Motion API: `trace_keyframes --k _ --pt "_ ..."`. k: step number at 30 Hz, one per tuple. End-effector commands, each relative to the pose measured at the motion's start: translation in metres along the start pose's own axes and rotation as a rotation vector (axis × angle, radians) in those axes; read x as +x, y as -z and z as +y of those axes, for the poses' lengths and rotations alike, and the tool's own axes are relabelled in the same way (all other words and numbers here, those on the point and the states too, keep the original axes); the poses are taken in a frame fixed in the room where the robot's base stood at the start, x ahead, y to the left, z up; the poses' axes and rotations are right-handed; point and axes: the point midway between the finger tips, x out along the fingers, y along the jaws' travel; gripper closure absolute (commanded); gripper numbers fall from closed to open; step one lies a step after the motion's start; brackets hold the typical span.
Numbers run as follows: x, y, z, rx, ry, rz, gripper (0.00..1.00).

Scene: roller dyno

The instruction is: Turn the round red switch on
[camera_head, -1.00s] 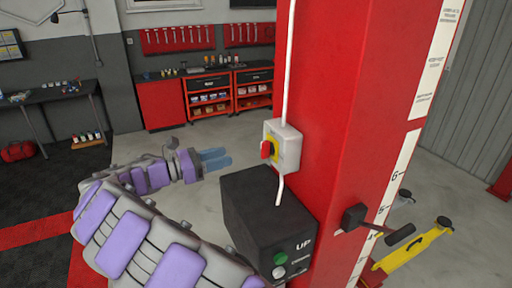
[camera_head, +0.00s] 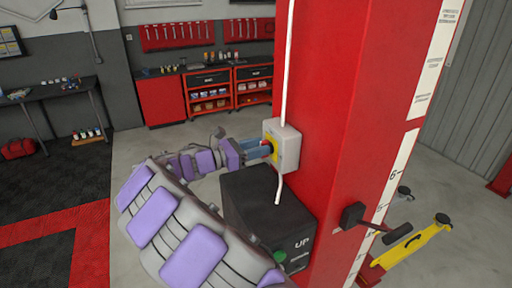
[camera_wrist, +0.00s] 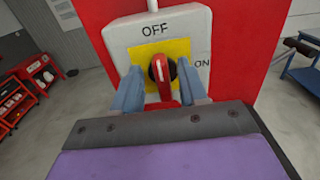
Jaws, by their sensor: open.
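The round red switch (camera_wrist: 162,72) sits on a yellow plate of a white-grey switch box (camera_wrist: 118,38) in the wrist view. The box has OFF at the top and ON at the right. The red handle stands near upright, below OFF. In the head view the box (camera_head: 289,147) is fixed to the red post, and the switch (camera_head: 266,146) is partly hidden by my fingers. My gripper (camera_wrist: 161,92) is open, with one blue finger on each side of the red handle. I cannot tell whether the fingers touch it.
The red post (camera_head: 335,100) rises behind the box, with a white cable (camera_head: 289,60) along it. A black control box (camera_head: 262,205) marked UP stands just below my gripper. A black lever (camera_head: 375,223) juts from the post. Red cabinets (camera_head: 160,101) stand far back.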

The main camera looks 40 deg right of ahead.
Motion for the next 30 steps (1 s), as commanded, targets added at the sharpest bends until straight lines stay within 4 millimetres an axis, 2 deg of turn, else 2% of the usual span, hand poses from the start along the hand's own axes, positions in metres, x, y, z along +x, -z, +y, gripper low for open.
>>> trace_keyframes --k 2,15,30 --pt "-0.0001 0.0001 0.0 0.0 0.0 0.0 0.58" --pt "-0.0004 0.0 0.0005 0.0 -0.001 0.0 1.0" --pt "-0.0009 0.0008 0.0007 0.065 -0.003 -0.002 1.0"
